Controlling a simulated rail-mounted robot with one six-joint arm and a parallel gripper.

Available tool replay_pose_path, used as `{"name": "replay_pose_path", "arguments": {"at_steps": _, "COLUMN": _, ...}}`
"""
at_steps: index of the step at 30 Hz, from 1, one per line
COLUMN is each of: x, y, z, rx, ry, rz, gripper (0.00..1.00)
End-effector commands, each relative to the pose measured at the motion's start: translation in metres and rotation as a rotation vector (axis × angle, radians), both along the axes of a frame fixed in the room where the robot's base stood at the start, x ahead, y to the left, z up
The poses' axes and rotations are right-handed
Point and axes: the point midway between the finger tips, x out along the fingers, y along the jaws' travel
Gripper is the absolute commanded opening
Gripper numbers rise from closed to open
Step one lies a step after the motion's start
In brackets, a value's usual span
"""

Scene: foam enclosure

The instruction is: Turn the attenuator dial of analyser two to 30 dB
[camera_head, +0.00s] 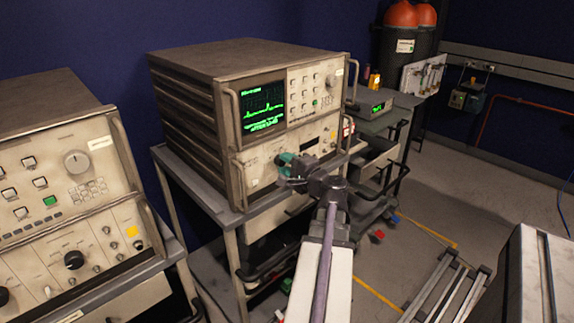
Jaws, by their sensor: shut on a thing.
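The analyser (215,58) in the middle is a beige-grey unit on a cart, with a lit green-trace screen (263,107) and a lower front panel (262,158). My gripper (286,162), with teal parts, is at that lower panel, left of its middle. It is shut on a dial there, which the gripper hides. The dial's scale and pointer setting cannot be read. Whether this unit is labelled two cannot be read.
A similar analyser (50,110) stands close at left, with a black dial (74,260) on its lower panel. Front handles (237,120) stick out beside the middle panels. A cart with a small green-display device (376,107) stands behind right. Floor at right is partly clear.

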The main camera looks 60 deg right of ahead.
Motion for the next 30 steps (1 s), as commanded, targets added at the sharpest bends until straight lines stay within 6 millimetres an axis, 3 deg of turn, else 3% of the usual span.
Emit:
{"name": "replay_pose_path", "arguments": {"at_steps": 14, "x": 0.0000, "y": 0.0000, "z": 0.0000, "rx": 0.015, "ry": -0.003, "rz": 0.000, "gripper": 0.12}}
{"name": "replay_pose_path", "arguments": {"at_steps": 15, "x": 0.0000, "y": 0.0000, "z": 0.0000, "rx": 0.015, "ry": -0.003, "rz": 0.000, "gripper": 0.37}}
{"name": "replay_pose_path", "arguments": {"at_steps": 21, "x": 0.0000, "y": 0.0000, "z": 0.0000, "rx": 0.015, "ry": -0.003, "rz": 0.000, "gripper": 0.56}}
{"name": "replay_pose_path", "arguments": {"at_steps": 23, "x": 0.0000, "y": 0.0000, "z": 0.0000, "rx": 0.015, "ry": -0.003, "rz": 0.000, "gripper": 0.61}}
{"name": "replay_pose_path", "arguments": {"at_steps": 30, "x": -0.0017, "y": 0.0005, "z": 0.0000, "rx": 0.015, "ry": -0.003, "rz": 0.000, "gripper": 0.61}}
